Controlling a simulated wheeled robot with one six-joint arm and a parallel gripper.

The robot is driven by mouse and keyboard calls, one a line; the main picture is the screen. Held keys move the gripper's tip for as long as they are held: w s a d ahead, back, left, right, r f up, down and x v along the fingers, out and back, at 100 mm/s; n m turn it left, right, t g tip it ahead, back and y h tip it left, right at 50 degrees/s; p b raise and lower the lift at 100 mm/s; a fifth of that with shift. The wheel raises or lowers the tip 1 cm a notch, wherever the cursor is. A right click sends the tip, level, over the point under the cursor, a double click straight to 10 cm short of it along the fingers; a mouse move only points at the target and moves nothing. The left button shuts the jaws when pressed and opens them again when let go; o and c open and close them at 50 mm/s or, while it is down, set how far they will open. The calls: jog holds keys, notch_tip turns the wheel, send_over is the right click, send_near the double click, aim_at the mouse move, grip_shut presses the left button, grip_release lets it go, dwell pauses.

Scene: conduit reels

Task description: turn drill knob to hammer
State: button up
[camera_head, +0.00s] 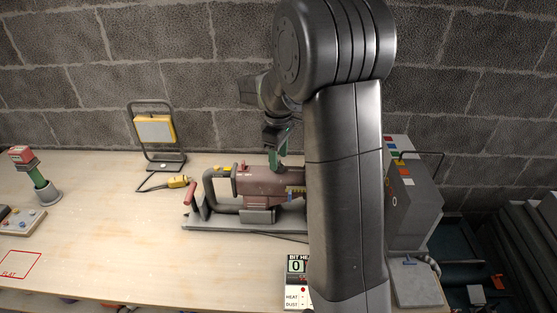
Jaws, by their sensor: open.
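The drill (258,183), with a dull red body and a dark rear handle, lies on a grey base plate (205,224) in the middle of the bench. A red side grip (190,193) sticks out at its left. My gripper (279,162), with green fingers, is over the top of the drill body, pointing down. It is open, and I cannot tell whether it touches the drill. The knob cannot be made out; the gripper may cover it. My arm hides the drill's right end.
A yellow work lamp (154,130) stands behind, with a yellow plug (178,182) near it. A display box (297,268) reading 0 is at the front. A grey case (412,210) stands right of my arm. A red-topped tool stands far left. The bench's left middle is clear.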

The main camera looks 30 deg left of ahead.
aim_at(279, 168)
jog(key=shift+f, duration=1.25)
jog(key=c, duration=1)
jog(key=shift+o, duration=0.2)
